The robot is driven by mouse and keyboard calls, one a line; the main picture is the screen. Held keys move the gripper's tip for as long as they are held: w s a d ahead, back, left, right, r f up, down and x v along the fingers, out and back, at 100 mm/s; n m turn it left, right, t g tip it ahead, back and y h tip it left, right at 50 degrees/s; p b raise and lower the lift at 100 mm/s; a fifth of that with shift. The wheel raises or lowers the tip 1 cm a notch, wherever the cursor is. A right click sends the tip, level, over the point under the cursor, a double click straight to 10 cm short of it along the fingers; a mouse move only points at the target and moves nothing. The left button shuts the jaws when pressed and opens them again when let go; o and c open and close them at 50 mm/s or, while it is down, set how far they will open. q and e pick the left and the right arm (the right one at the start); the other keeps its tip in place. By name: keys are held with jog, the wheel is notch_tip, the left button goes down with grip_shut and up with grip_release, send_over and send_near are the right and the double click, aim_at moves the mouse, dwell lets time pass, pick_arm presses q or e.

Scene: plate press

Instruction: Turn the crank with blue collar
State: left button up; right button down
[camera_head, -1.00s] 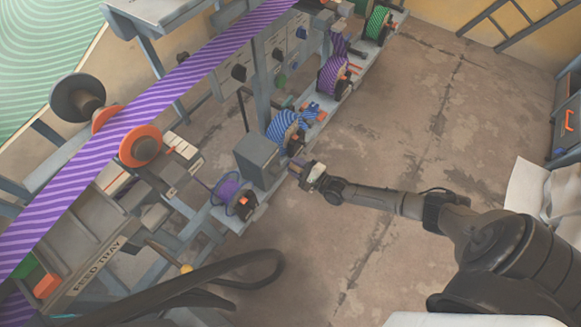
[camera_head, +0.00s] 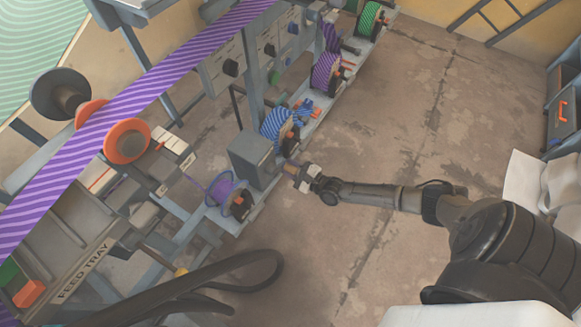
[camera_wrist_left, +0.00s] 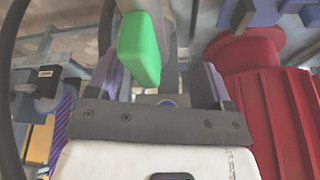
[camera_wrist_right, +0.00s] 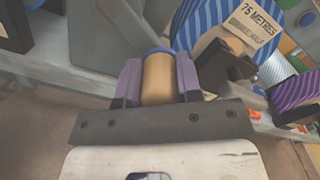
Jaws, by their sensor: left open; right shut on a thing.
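In the right wrist view, a tan cylindrical crank grip (camera_wrist_right: 158,78) with a blue collar (camera_wrist_right: 160,51) at its far end stands between the purple finger pads. My right gripper (camera_wrist_right: 158,85) is shut on this grip. In the head view, my right gripper (camera_head: 296,172) is beside the grey box (camera_head: 254,160) on the machine's near rail; the crank is small there. My left gripper (camera_wrist_left: 163,88) is open in the left wrist view, with a green block-shaped part (camera_wrist_left: 139,50) in front of and above its fingers. The left fingers are not visible in the head view.
A blue striped roll (camera_head: 277,128) sits just beyond the grey box, and a purple spool (camera_head: 224,190) just before it. A red ribbed object (camera_wrist_left: 268,115) is close to the right of my left gripper. The floor (camera_head: 345,260) on the right is clear.

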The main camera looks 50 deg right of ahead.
pick_arm(q)
jog(key=shift+d, duration=0.1)
pick_arm(e)
jog(key=shift+r, duration=0.1)
pick_arm(q)
jog(key=shift+d, duration=0.1)
pick_arm(e)
jog(key=c, duration=0.8)
grip_release()
pick_arm(q)
jog(key=shift+r+p, duration=0.35)
pick_arm(e)
jog(key=shift+s, duration=0.6)
pick_arm(q)
notch_tip(320, 180, up, 4)
jog(key=p, duration=0.3)
jog(key=shift+f+p, duration=0.25)
jog(key=shift+p, duration=0.05)
jog(key=shift+r, duration=0.15)
pick_arm(e)
jog(key=shift+s+d, duration=0.35)
jog(key=shift+s, duration=1.75)
jog(key=shift+s+d, duration=0.3)
jog(key=shift+s, duration=1.8)
jog(key=shift+s+d, duration=0.35)
jog(key=shift+s, duration=1.75)
